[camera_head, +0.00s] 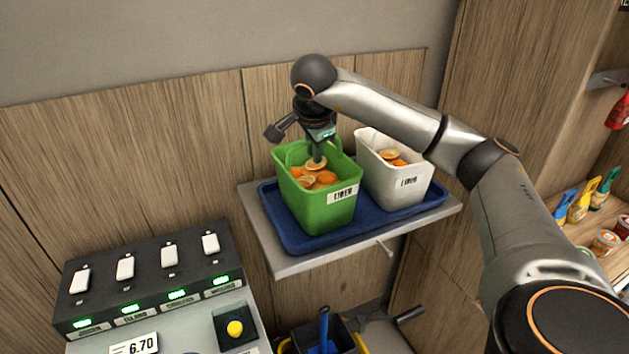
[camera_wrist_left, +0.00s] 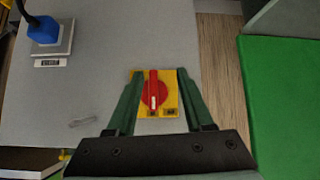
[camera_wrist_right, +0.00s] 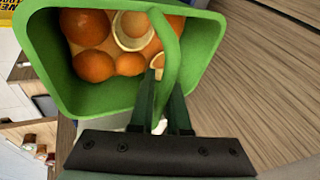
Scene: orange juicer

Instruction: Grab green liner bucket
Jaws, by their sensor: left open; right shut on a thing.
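The green liner bucket (camera_head: 322,205) holds oranges and orange halves and has a white label on its front. It stands upright at the left of the blue tray (camera_head: 402,220); I cannot tell if its base touches the tray. My right gripper (camera_head: 317,155) reaches down into its top from above. In the right wrist view, my right gripper (camera_wrist_right: 162,104) is shut on the handle of the green bucket (camera_wrist_right: 108,103). My left gripper (camera_wrist_left: 155,88) is open and empty, with a red rotary switch (camera_wrist_left: 154,92) on a yellow plate showing between its fingers.
A white bucket (camera_head: 400,182) of oranges stands right beside the green one on the same tray. The tray lies on a grey wall shelf (camera_head: 290,268). A control panel (camera_head: 150,285) with switches is at the lower left. Shelves with bottles are at the right.

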